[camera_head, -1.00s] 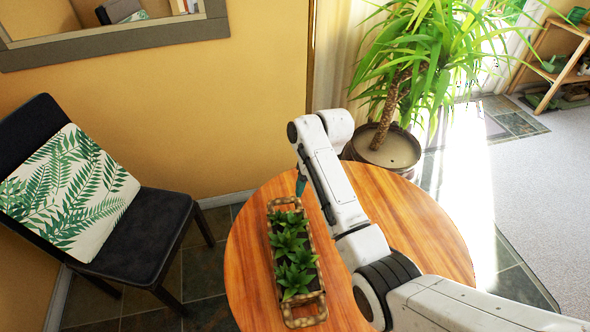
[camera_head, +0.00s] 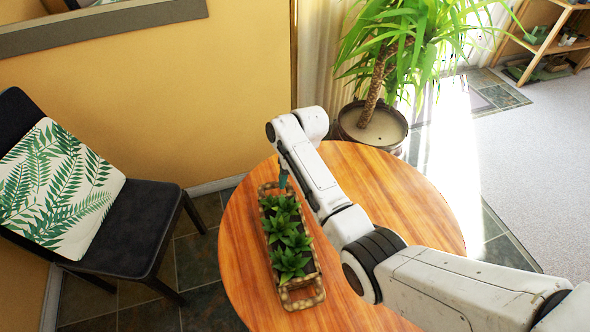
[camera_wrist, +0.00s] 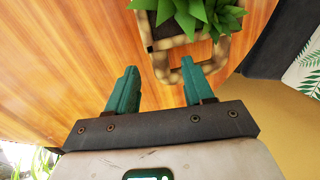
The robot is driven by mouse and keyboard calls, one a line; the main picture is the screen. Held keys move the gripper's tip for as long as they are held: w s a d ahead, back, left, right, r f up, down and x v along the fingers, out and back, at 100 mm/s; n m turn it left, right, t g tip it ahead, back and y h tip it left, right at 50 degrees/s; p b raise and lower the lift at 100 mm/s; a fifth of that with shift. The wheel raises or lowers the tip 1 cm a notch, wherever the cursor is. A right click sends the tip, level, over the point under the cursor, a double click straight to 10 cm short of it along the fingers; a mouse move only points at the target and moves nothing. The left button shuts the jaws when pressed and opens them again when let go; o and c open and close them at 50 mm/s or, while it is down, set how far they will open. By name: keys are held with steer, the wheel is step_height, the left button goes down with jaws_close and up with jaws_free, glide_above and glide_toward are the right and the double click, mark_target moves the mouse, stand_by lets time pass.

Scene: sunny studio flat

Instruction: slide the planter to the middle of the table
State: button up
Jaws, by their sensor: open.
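The planter (camera_head: 301,297) is a long, narrow box with a light-and-brown mottled rim and handles at its ends, holding several spiky green plants. It stands upright on the left part of the round wooden table (camera_head: 390,210). My gripper (camera_head: 283,178) is at the planter's far end, its teal fingers pointing down and partly hidden by my arm. In the wrist view my gripper (camera_wrist: 160,68) is open, with the fingers apart. The planter's handle (camera_wrist: 162,66) shows between and behind the fingers; I cannot tell whether they touch it.
A dark chair (camera_head: 145,225) with a leaf-print cushion (camera_head: 60,190) stands left of the table. A large potted plant (camera_head: 375,128) stands behind the table by the yellow wall (camera_head: 150,90). The table's right side is bare beneath my arm.

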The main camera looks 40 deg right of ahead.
mark_target(290, 187)
steer(key=shift+w+a+f, duration=0.1)
steer(key=shift+a+f, duration=0.15)
steer(key=shift+f, duration=0.95)
steer(key=shift+w+a+f, duration=0.1)
steer(key=shift+a+f, duration=0.1)
steer(key=shift+f, duration=1)
jaws_close()
